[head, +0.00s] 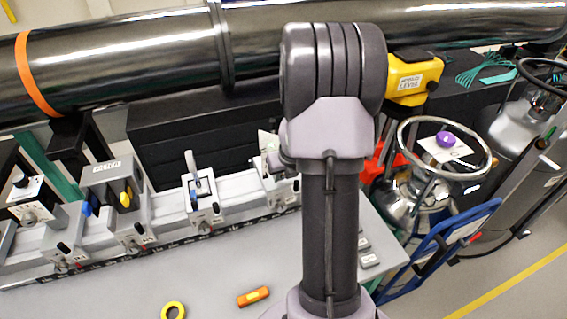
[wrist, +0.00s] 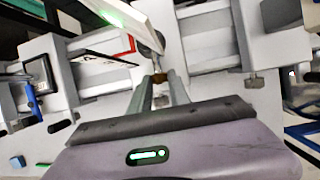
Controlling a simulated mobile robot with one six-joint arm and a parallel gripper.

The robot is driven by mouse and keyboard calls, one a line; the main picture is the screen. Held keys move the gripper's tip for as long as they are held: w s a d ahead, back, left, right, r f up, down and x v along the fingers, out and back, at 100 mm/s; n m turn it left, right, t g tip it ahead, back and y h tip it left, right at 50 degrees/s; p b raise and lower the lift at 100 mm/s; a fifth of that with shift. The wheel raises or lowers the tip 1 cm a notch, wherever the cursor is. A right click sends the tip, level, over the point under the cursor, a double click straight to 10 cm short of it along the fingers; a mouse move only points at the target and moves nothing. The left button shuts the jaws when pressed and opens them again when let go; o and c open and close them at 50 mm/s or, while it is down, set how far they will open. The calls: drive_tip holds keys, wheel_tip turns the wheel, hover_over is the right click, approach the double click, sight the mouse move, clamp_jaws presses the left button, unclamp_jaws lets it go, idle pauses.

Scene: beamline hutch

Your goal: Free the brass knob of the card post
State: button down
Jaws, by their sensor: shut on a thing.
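In the wrist view the two grey fingers of my gripper (wrist: 160,84) run forward and close in on a small brass knob (wrist: 159,76) on the card post. My gripper is shut on this knob, and the fingertips hide part of it. A pale card (wrist: 118,14) with a green glow stands tilted just above and left of the knob. In the head view the card post (head: 277,187) shows on the rail just left of my arm. My arm hides its right side, the knob and my fingertips there.
Another carrier with a lever (head: 203,198) and a shutter box (head: 113,183) stand left along the rail. A large steel pipe (head: 130,60) crosses behind. An orange block (head: 253,296) and a yellow ring (head: 173,311) lie on the bench front. A gas bottle (head: 415,195) stands right.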

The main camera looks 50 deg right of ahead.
drive_tip(key=r+p, duration=0.1)
drive_tip(key=p, duration=0.2)
drive_tip(key=shift+a+r+g+h, duration=0.25)
drive_tip(key=shift+r+g+h, duration=0.05)
drive_tip(key=shift+r, duration=0.05)
drive_tip(key=h+p, duration=0.1)
drive_tip(key=p, duration=0.5)
drive_tip(key=shift+w+f, duration=0.1)
drive_tip(key=shift+w, duration=0.1)
drive_tip(key=h+p, duration=0.1)
drive_tip(key=p, duration=0.2)
drive_tip(key=shift+w+f+n+g, duration=0.1)
drive_tip(key=shift+f+n+g, duration=0.2)
drive_tip(key=shift+f+g, duration=0.1)
drive_tip(key=shift+a+f+h+p, duration=0.1)
drive_tip(key=shift+f+h+p, duration=0.25)
drive_tip(key=shift+p, duration=0.3)
drive_tip(key=shift+g+h, duration=0.25)
drive_tip(key=shift+g, duration=0.05)
drive_tip(key=c, duration=1.5)
unclamp_jaws()
